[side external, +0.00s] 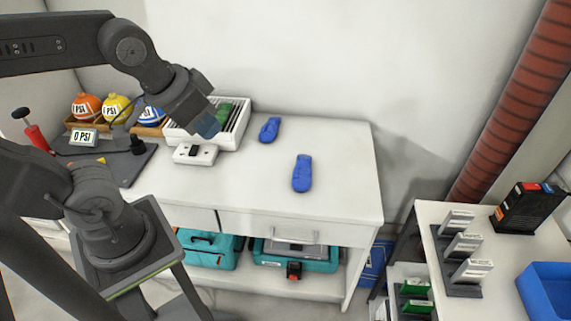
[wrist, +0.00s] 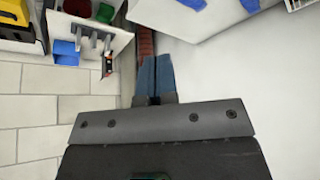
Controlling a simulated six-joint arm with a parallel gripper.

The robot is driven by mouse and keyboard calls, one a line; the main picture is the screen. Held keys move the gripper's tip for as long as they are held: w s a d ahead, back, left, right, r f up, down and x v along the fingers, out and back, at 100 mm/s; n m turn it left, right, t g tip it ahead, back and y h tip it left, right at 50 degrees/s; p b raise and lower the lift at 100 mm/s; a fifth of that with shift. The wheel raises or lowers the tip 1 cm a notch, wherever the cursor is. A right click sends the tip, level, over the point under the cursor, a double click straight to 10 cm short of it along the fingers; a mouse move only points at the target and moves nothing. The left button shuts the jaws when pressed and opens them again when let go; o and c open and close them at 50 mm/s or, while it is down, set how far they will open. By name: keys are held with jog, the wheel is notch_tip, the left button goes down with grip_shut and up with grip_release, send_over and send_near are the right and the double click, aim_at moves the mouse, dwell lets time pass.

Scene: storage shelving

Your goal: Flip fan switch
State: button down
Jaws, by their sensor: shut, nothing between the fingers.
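A white switch box (side external: 195,153) with a dark rocker on its front lies on the white table. It stands in front of a white slatted unit (side external: 232,130), which looks like the fan. My gripper (side external: 210,124) is above the box and the unit's front part, with its blue fingers shut and empty. I cannot tell the exact gap between the fingers and the box. In the wrist view the blue fingers (wrist: 155,78) are together. The switch is not recognisable there.
Two blue elongated objects (side external: 269,130) (side external: 302,173) lie on the table to the right. Orange, yellow and blue balls (side external: 85,106) (side external: 117,108) (side external: 152,116) and a red pump (side external: 37,137) are at left. A side table (side external: 433,211) holds a blue bin (side external: 550,294).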

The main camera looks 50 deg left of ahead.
jog(key=w+a+f+n+g+y, duration=0.1)
jog(key=w+a+f+n, duration=0.1)
jog(key=w+a+n, duration=0.55)
jog(key=n+g, duration=0.3)
jog(key=n, duration=1.6)
send_over(195, 147)
jog(key=s+d, duration=0.1)
jog(key=s, duration=0.1)
notch_tip(195, 147, down, 16)
jog(key=f, duration=0.4)
jog(key=w+f, duration=0.1)
jog(key=f, duration=0.4)
jog(key=a+f, duration=0.1)
jog(key=f, duration=0.3)
jog(key=shift+w+f, duration=0.25)
jog(key=shift+w, duration=0.15)
jog(key=shift+f+g, duration=0.1)
jog(key=shift+g, duration=0.2)
